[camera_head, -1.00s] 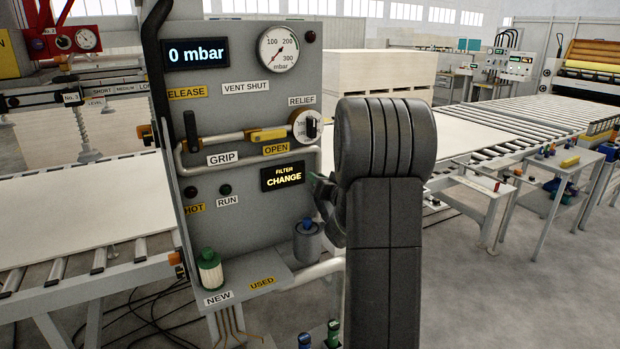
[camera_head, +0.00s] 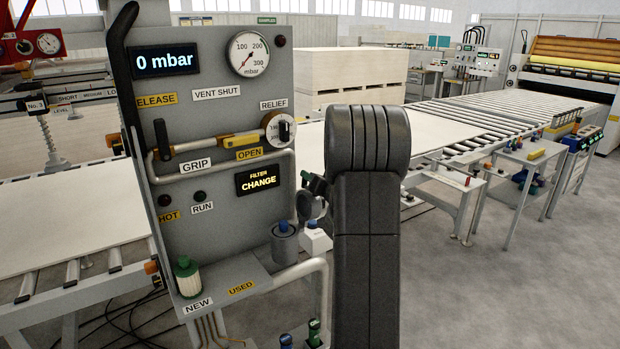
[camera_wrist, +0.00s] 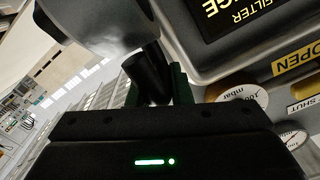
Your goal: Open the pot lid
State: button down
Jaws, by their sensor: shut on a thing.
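In the wrist view a black cylindrical handle (camera_wrist: 147,75) stands between the green-edged fingers of my gripper (camera_wrist: 158,88), and the gripper is shut on it. The handle runs up to a light grey rounded body (camera_wrist: 95,22), apparently the pot with its lid, partly cut off by the frame. I cannot make out a gap between lid and pot. In the head view my gripper (camera_head: 309,184) is at the panel's right edge, beside the FILTER CHANGE display (camera_head: 257,180). My arm hides most of the pot there.
The grey panel (camera_head: 225,125) reads 0 mbar. A green-topped filter (camera_head: 187,278) stands by NEW and a grey blue-topped cylinder (camera_head: 285,243) by USED. A white blue-topped item (camera_head: 315,238) is partly behind my arm. A pipe (camera_head: 322,290) bends below. Floor at right is open.

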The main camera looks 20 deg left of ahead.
jog(key=shift+f, duration=0.55)
jog(key=c, duration=1.4)
grip_release()
jog(key=shift+o, duration=0.2)
jog(key=shift+r, duration=0.2)
jog(key=shift+d, duration=0.1)
jog(key=b+v, duration=0.2)
jog(key=v, duration=1.1)
jog(key=shift+s+d+b, duration=0.25)
jog(key=shift+s+b, duration=0.05)
jog(key=shift+b, duration=0.1)
